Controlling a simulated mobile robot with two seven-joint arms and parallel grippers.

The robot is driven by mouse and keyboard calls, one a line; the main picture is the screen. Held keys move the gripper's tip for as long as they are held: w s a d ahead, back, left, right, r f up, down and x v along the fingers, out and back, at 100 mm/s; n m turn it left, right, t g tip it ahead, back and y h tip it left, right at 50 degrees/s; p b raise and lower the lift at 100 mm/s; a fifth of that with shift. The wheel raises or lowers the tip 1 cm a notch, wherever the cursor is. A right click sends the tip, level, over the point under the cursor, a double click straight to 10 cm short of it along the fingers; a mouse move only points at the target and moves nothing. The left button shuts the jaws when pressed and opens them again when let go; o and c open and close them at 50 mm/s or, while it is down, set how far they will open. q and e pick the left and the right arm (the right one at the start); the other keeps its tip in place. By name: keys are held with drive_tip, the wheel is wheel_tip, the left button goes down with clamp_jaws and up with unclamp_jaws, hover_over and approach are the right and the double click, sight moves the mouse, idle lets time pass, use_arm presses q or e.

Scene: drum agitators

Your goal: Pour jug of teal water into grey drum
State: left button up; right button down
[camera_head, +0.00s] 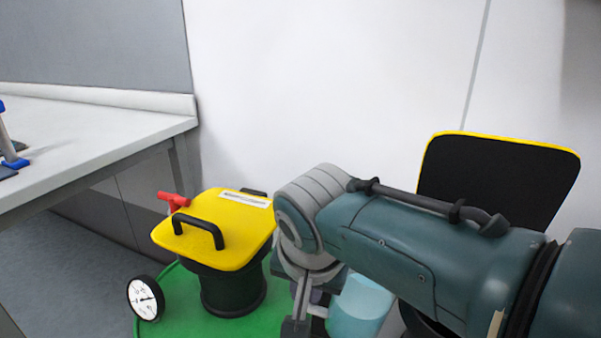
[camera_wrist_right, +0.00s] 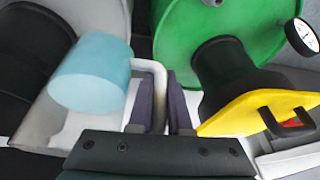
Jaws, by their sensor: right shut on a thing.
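My right gripper (camera_wrist_right: 161,82) is shut on the white handle of the jug of teal water (camera_wrist_right: 90,75). In the head view the jug (camera_head: 360,307) shows below my right forearm, and the right gripper (camera_head: 301,318) is partly cut off. The jug looks slightly tilted; its mouth is not clear. The grey drum (camera_wrist_right: 100,14) is at the left of the wrist view, beside the jug, with a black neck. Its lid (camera_head: 498,180) stands open in the head view, showing a black underside and yellow rim. My forearm hides most of this drum. My left gripper is not in view.
A green drum (camera_head: 178,318) stands left of the jug, its black neck covered by a shut yellow lid (camera_head: 215,232) with a black handle. A red handle (camera_head: 173,200) and a round dial (camera_head: 145,298) are beside it. A white table (camera_head: 90,125) is at the left; a wall is behind.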

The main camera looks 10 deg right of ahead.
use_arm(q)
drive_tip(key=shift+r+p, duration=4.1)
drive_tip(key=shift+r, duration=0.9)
use_arm(e)
drive_tip(key=d+r+y, duration=0.1)
drive_tip(key=r+y, duration=0.1)
drive_tip(key=r, duration=0.1)
drive_tip(key=d+r+t+y, duration=0.1)
drive_tip(key=r, duration=0.3)
drive_tip(key=d+r+m+y, duration=0.1)
drive_tip(key=d+r+y, duration=0.1)
drive_tip(key=r, duration=0.1)
drive_tip(key=shift+s+r+y, duration=0.3)
drive_tip(key=shift+s+r, duration=0.1)
drive_tip(key=shift+t+b, duration=0.3)
drive_tip(key=shift+b, duration=0.1)
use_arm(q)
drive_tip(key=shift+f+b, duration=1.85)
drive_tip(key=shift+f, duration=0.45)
use_arm(e)
drive_tip(key=shift+s+d+r+m+t+y, duration=0.1)
drive_tip(key=shift+d+r+m+t+y, duration=0.35)
drive_tip(key=shift+y, duration=0.75)
drive_tip(key=shift+d+r, duration=0.1)
drive_tip(key=shift+d, duration=0.05)
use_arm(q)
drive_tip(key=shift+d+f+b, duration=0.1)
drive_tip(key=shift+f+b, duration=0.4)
use_arm(e)
drive_tip(key=shift+d, duration=0.1)
